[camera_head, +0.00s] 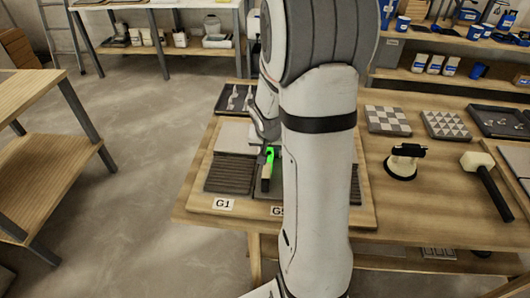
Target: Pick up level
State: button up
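My arm covers the right part of the tile board (190,200).
The wooden table holds a suction cup tool (404,160), a mallet (487,180), patterned tile samples (388,120) and a dark tray (236,98). A shelf with tubs and cups (435,65) stands behind. Another wooden table (50,150) is at left, with open floor between.

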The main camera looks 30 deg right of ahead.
grip_shut()
dwell(0.3)
